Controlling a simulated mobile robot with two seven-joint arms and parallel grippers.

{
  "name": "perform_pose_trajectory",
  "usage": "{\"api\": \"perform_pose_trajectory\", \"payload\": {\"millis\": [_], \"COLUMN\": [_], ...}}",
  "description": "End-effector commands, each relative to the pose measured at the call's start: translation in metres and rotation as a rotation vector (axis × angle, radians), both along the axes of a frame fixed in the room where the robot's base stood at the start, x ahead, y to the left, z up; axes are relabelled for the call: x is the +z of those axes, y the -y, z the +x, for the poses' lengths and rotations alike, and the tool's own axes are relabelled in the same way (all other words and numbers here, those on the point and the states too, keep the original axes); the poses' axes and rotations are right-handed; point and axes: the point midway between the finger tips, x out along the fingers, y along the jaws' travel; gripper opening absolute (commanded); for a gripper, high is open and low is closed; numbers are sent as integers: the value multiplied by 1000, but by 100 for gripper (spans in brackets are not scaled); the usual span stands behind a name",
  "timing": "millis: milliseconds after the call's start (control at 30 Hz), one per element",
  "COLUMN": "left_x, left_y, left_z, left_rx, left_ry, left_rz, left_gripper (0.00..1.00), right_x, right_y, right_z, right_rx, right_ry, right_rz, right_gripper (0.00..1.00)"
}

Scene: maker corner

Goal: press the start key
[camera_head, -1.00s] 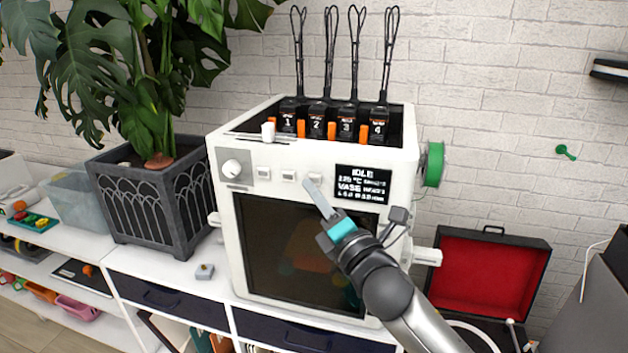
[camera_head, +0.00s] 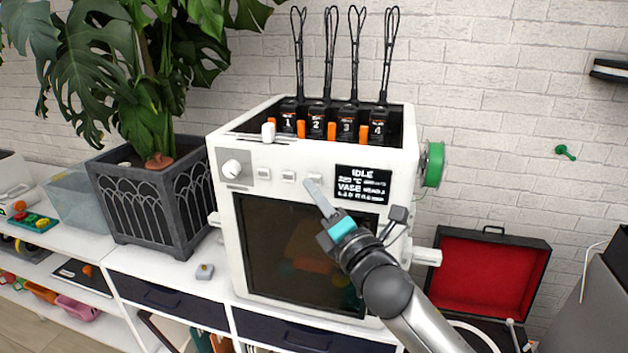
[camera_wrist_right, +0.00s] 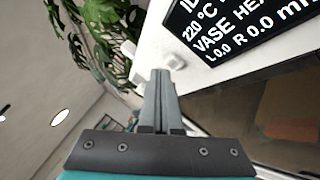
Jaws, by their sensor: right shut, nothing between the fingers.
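The white 3D printer (camera_head: 400,225) stands on the white shelf unit. Its display (camera_head: 362,184) reads IDLE and VASE; the display also shows in the right wrist view (camera_wrist_right: 235,25). A row of small pale keys runs left of the display: a left key (camera_head: 264,173), a middle key (camera_head: 288,176) and a right key (camera_head: 315,178). No key label is readable. My right gripper (camera_head: 312,186) is shut and empty, its tips at the right key and partly covering it. In the right wrist view the shut fingers (camera_wrist_right: 160,80) point at a white key (camera_wrist_right: 173,60); contact cannot be told. My left gripper is not in view.
A white knob (camera_head: 232,169) sits left of the keys. A potted plant (camera_head: 155,200) stands left of the printer, and an open red-lined case (camera_head: 485,275) lies to the right. A green spool (camera_head: 434,164) hangs on the printer's right side.

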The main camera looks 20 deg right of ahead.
Motion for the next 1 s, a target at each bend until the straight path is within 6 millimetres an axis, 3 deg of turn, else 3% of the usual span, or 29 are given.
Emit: {"api": "perform_pose_trajectory", "payload": {"millis": [1000], "left_x": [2], "left_y": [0], "left_z": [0], "left_rx": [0], "left_ry": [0], "left_rz": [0], "left_gripper": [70], "right_x": [0], "right_y": [6], "right_z": [9], "right_rx": [1], "right_ry": [1], "right_rz": [0], "right_gripper": [0]}}
